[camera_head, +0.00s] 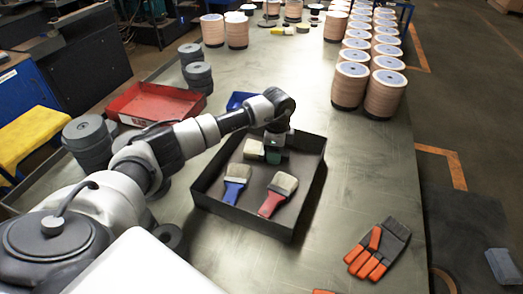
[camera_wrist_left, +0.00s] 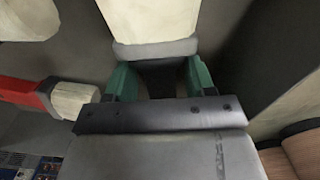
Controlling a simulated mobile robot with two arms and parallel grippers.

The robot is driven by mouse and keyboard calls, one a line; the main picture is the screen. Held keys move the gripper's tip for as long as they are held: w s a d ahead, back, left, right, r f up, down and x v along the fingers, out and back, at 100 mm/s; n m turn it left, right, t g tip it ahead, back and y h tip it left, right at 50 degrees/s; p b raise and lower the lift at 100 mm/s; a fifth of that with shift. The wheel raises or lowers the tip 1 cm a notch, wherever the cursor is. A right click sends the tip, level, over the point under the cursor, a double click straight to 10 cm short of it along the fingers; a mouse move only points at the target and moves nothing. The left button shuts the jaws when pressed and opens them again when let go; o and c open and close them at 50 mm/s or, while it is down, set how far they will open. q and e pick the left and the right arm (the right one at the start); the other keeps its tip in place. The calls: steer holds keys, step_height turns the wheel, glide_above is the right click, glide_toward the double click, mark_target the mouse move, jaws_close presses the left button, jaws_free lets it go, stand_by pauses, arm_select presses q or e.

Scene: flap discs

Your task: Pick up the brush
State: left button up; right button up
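A brush with cream bristles (camera_head: 254,148) lies at the back of the black tray, partly hidden by my left gripper (camera_head: 275,150). In the left wrist view its bristles (camera_wrist_left: 152,18) and pale ferrule fill the top centre, just beyond the gripper (camera_wrist_left: 160,85). Green parts stand on both sides below the ferrule, with a dark gap between them. I cannot tell whether the gripper grips the brush. A blue-handled brush (camera_head: 236,182) and a red-handled brush (camera_head: 278,194) lie in front in the tray. The red one also shows in the left wrist view (camera_wrist_left: 22,91). My right gripper is not in view.
The black tray (camera_head: 243,222) has raised walls around the brushes. An orange and grey glove (camera_head: 378,248) lies at the right front. A red bin (camera_head: 155,104) and dark disc stacks (camera_head: 90,143) stand at the left. Several tan disc stacks (camera_head: 384,94) line the back right.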

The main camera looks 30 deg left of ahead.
arm_select(q)
steer(key=c, duration=0.8)
steer(key=shift+r, duration=0.15)
steer(key=shift+r, duration=0.2)
step_height(320, 180, up, 4)
steer(key=shift+f+b, duration=0.25)
steer(key=shift+b, duration=0.25)
steer(key=s+d+r, duration=0.2)
steer(key=d+r, duration=0.1)
steer(key=d, duration=0.2)
steer(key=s+d+r+b, duration=0.1)
steer(key=s+d+r, duration=0.2)
steer(key=d+r, duration=0.1)
steer(key=shift+d, duration=0.85)
